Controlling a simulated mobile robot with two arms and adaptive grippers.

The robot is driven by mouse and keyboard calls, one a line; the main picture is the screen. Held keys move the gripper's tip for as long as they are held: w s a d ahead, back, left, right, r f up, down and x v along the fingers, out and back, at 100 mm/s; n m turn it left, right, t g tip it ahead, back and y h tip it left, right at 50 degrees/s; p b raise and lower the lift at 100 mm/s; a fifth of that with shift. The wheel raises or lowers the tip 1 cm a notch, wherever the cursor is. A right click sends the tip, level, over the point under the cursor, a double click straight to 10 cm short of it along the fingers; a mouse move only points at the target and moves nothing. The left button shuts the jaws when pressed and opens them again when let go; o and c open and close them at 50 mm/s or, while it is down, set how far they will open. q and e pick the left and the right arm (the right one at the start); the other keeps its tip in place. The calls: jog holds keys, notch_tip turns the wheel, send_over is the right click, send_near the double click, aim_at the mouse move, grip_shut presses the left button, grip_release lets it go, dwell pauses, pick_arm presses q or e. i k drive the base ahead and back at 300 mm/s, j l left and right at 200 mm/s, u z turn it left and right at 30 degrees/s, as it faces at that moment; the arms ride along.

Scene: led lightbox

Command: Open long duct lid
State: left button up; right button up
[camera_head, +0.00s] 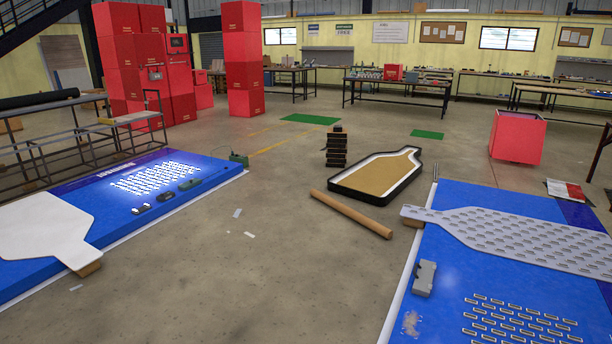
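No thing in the head view shows plainly as a long duct with a lid, and I cannot tell which part is meant. A long brown tube (350,213) lies on the floor in the middle. Behind it lies a bottle-shaped, black-rimmed tray (377,175) with a tan inside. A white bottle-shaped panel (38,225) lies on the blue table at the left. A grey bottle-shaped panel with rows of small parts (520,236) lies on the blue table at the right. Neither of my grippers is in view.
The left blue table (100,190) holds lit modules and small grey-green devices. The right blue table (465,265) holds a grey device (424,278) and rows of small modules. A dark stack (336,148) and a red bin (517,137) stand farther back.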

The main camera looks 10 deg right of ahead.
aim_at(423, 277)
jog(key=i+j+u, duration=0.15)
jog(key=i+j, duration=0.2)
jog(key=i+j+u, duration=0.1)
jog(key=i+j, duration=0.2)
jog(key=i, duration=0.3)
jog(key=i+j+u, duration=0.15)
jog(key=i+j, duration=0.15)
jog(key=i, duration=0.2)
jog(key=i+l+z, duration=0.2)
jog(key=i+z, duration=0.3)
jog(key=i, duration=0.15)
jog(key=i+z, duration=0.45)
jog(key=i, duration=0.15)
jog(key=i+j+z, duration=0.35)
jog(key=i+z, duration=0.15)
jog(key=i, duration=0.15)
